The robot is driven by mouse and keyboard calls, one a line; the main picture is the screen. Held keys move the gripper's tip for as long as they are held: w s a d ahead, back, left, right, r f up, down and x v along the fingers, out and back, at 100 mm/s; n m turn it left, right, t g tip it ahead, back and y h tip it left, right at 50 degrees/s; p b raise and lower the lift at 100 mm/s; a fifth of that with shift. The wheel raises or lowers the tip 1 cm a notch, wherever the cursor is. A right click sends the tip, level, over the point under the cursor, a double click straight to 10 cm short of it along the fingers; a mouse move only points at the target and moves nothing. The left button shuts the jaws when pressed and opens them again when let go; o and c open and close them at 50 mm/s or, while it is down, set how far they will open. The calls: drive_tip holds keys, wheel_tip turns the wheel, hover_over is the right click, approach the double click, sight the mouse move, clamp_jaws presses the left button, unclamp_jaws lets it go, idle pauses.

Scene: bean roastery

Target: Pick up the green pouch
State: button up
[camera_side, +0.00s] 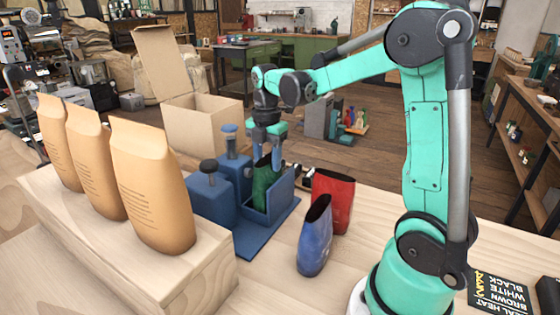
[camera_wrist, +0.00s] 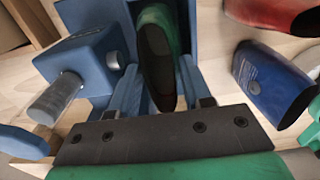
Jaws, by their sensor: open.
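The green pouch (camera_side: 264,182) stands upright in a blue holder (camera_side: 283,192), its dark open top facing up. It also shows in the wrist view (camera_wrist: 158,60), between the two blue fingers. My gripper (camera_side: 265,165) is open and points down over the pouch, with a finger on either side of its top. In the wrist view my gripper (camera_wrist: 157,85) has a finger to the left and right of the pouch. I cannot tell whether either finger touches it. The pouch's lower part is hidden by the holder.
A blue pouch (camera_side: 315,238) and a red pouch (camera_side: 333,200) stand right of the holder. Blue blocks with knobs (camera_side: 212,195) stand close on its left. Several tan bags (camera_side: 150,185) line a wooden ledge at left. An open cardboard box (camera_side: 201,124) is behind.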

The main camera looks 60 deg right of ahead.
drive_tip(key=shift+f, duration=0.25)
idle(0.4)
clamp_jaws()
